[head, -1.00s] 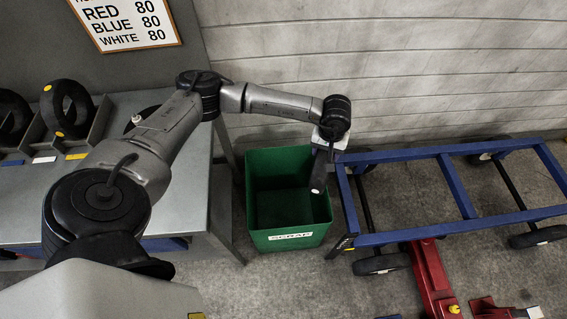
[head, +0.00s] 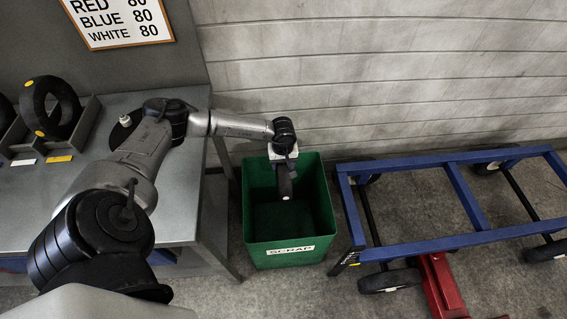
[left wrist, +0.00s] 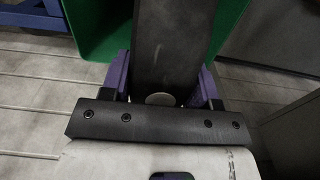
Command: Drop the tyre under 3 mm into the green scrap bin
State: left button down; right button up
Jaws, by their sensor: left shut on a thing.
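The green scrap bin (head: 290,240) stands on the floor with a white SCRAP label on its front. My left gripper (head: 284,164) is over the bin's opening, towards its back. It is shut on a dark tyre (head: 285,184), which hangs edge-on inside the bin's outline; I cannot tell whether it is below the rim. In the left wrist view the tyre (left wrist: 172,45) is between the two purple fingers, with a pale round mark near the palm. Green bin wall (left wrist: 88,25) shows behind it. My right gripper is not in view.
A grey bench (head: 180,205) left of the bin carries a rack with black tyres (head: 52,108) and coloured tags. A blue wheeled frame (head: 430,244) stands to the right, with a red part (head: 440,288) by it. A block wall is behind.

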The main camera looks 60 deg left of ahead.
pick_arm(q)
jog(key=shift+f+b, duration=1.65)
jog(key=shift+f, duration=0.85)
jog(key=c, duration=0.6)
grip_release()
jog(key=o, duration=0.3)
notch_tip(320, 180, up, 13)
jog(key=p, duration=0.3)
jog(key=shift+f+p, duration=0.1)
jog(key=shift+p, duration=0.25)
jog(key=shift+r, duration=0.5)
